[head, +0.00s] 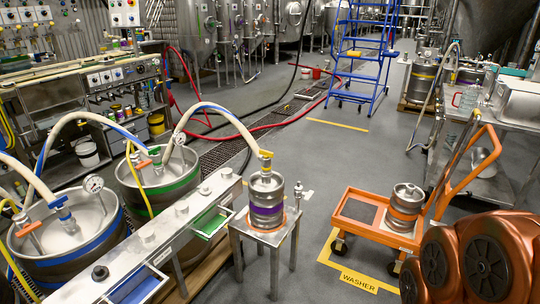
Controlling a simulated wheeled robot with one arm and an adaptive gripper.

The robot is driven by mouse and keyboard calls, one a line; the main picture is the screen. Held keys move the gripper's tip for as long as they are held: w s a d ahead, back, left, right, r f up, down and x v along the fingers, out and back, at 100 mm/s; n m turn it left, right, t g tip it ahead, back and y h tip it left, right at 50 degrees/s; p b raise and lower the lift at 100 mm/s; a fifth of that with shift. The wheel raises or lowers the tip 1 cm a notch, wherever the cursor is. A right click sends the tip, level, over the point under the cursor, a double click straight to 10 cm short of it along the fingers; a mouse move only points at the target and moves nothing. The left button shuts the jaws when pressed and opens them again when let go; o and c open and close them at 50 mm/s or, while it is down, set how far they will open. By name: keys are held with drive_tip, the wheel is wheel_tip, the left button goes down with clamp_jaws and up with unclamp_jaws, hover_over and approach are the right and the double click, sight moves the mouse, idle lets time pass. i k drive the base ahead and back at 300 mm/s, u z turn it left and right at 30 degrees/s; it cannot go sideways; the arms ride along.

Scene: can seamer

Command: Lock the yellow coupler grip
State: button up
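The yellow coupler grip (266,154) sits on top of a small steel keg with a purple band (266,200). A pale hose (222,110) arcs over from the left and reaches the coupler. The keg stands upright on a small steel stand (268,236). The grip is small here, and I cannot tell whether it is locked. My gripper is not in view; copper-coloured rounded parts at the lower right look like my own arm.
Large kegs with green (160,192) and blue (72,245) bands stand left, beside a long steel rail (150,250) with small trays. An orange cart (366,215) carrying a small orange-banded keg (405,205) stands right. Open floor (325,170) lies between stand and cart.

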sight(266, 154)
drive_tip(key=u, duration=0.85)
drive_tip(key=i, duration=1.15)
drive_tip(key=u, duration=0.25)
